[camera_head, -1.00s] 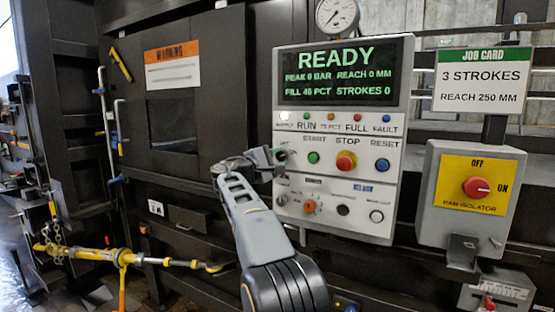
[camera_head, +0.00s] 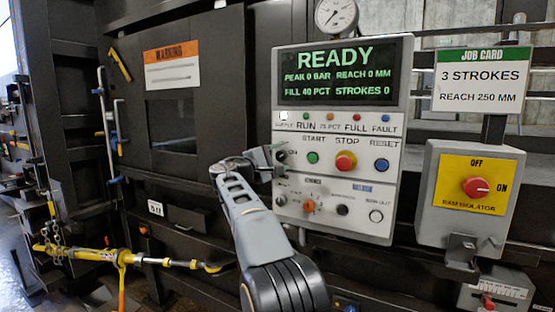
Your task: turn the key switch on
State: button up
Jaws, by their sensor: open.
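The white control panel (camera_head: 345,165) stands in the middle, its screen reading READY. The key switch (camera_head: 282,157) is a small dark knob at the panel's left edge, below the lit white supply lamp (camera_head: 284,116). An ON label shows beside it. My gripper (camera_head: 273,156) is open at that left edge, with its fingertips right at the key switch and partly covering it. I cannot tell whether the fingers touch the switch or which way it points.
A green start button (camera_head: 313,157), a red stop button (camera_head: 346,161) and a blue reset button (camera_head: 381,165) sit right of the switch. An orange selector (camera_head: 309,206) is below. The ram isolator (camera_head: 476,187) with its red knob is farther right.

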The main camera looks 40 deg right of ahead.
jog(key=b+v, duration=0.2)
jog(key=v, duration=1.1)
jog(key=shift+a, duration=0.35)
